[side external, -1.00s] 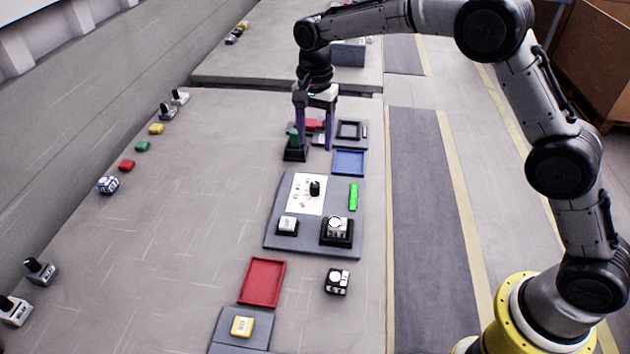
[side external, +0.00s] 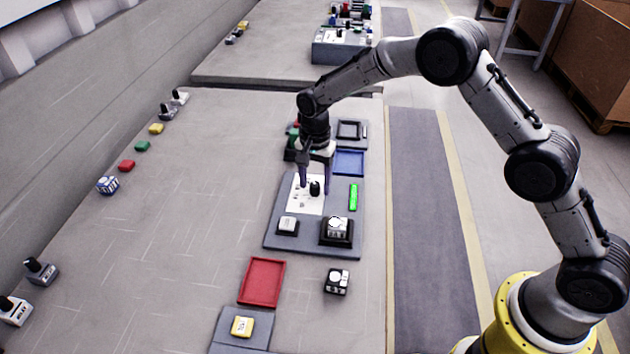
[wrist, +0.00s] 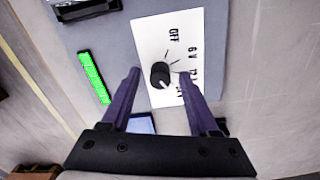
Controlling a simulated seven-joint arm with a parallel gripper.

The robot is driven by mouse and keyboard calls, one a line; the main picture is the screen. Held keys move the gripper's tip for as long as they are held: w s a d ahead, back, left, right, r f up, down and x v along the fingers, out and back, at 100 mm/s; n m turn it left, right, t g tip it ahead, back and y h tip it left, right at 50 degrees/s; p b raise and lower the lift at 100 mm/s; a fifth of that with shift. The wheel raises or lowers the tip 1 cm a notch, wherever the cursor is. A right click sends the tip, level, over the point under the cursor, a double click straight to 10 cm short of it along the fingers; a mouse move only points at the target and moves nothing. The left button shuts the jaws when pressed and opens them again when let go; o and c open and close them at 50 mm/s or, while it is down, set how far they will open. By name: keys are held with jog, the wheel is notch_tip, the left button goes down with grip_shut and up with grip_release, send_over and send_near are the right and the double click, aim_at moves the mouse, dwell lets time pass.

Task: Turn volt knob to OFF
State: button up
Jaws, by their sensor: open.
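The black volt knob (side external: 315,188) stands on a white dial plate (side external: 299,199) on the grey panel. In the wrist view the knob (wrist: 160,74) sits on the plate (wrist: 150,38), which is marked OFF, 6 V and further voltages. The knob's pale mark points toward the voltage labels' lower end, away from OFF. My gripper (side external: 314,190) is open above the plate. In the wrist view my gripper's (wrist: 160,84) two purple fingers lie on either side of the knob, apart from it. I cannot tell their exact height above the plate.
A green bar (side external: 353,197) lies right of the plate. A white block (side external: 288,225) and a block in a black holder (side external: 337,230) are in front. A blue tray (side external: 348,163) is behind; a red tray (side external: 262,282) is nearer. The table's left side is mostly clear.

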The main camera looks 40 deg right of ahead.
grip_shut()
dwell(0.3)
jog(key=shift+n, duration=0.4)
jog(key=n, duration=0.4)
jog(key=shift+n, duration=0.4)
jog(key=n, duration=1.2)
jog(key=shift+n, duration=0.4)
jog(key=n, duration=0.5)
jog(key=shift+r, duration=0.1)
jog(key=shift+n, duration=0.4)
